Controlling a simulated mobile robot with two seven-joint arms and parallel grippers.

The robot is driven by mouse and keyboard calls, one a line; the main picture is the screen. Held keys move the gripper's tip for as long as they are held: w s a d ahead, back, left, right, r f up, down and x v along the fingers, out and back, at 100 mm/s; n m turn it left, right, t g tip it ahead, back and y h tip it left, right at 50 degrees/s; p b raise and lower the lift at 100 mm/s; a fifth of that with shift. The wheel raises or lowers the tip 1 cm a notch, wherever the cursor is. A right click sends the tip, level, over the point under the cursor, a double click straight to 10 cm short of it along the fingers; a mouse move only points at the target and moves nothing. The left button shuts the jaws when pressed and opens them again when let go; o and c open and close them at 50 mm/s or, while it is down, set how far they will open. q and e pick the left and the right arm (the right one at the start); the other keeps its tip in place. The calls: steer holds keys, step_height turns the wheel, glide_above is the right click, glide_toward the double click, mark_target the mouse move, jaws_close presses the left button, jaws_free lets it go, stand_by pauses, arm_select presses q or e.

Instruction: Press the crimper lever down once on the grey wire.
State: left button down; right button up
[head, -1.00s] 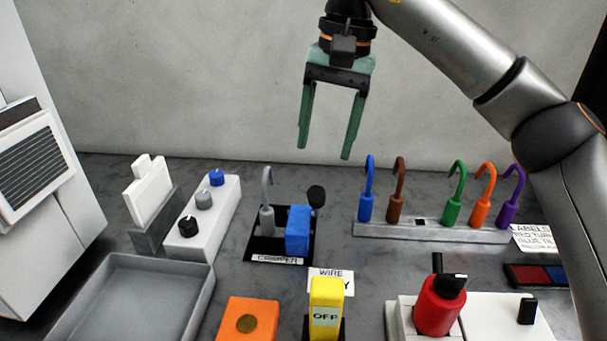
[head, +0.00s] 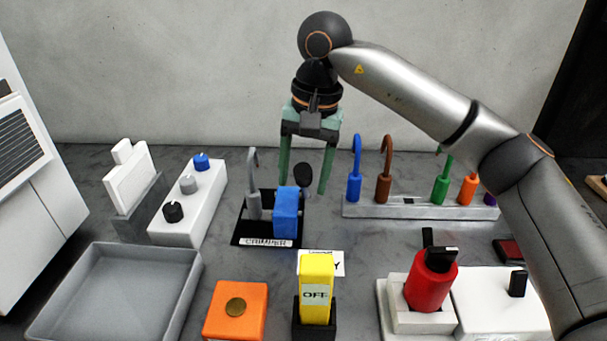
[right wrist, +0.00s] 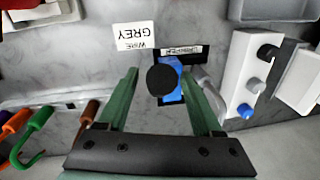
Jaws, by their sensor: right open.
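The crimper has a black base plate (head: 250,228) with a "CRIMPER" label and a blue body (head: 286,212). Its lever ends in a dark round knob (head: 303,174), raised at the right of the body. The grey wire (head: 254,190) stands upright with a hooked top on the left of the base, beside the blue body. My right gripper (head: 302,190) is open and empty above and behind the crimper. In the right wrist view the knob (right wrist: 162,79) lies between the green fingers, over the blue body (right wrist: 172,97); contact cannot be told. My left gripper is not in view.
A rack (head: 420,208) of several coloured hooked wires stands to the right. A yellow OFF switch (head: 316,285), an orange block (head: 236,308) and a red knob (head: 431,283) are in front. A white control box (head: 188,212) and grey tray (head: 110,295) are left.

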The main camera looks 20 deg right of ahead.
steer(key=shift+c, duration=0.4)
jaws_close()
stand_by(1.0)
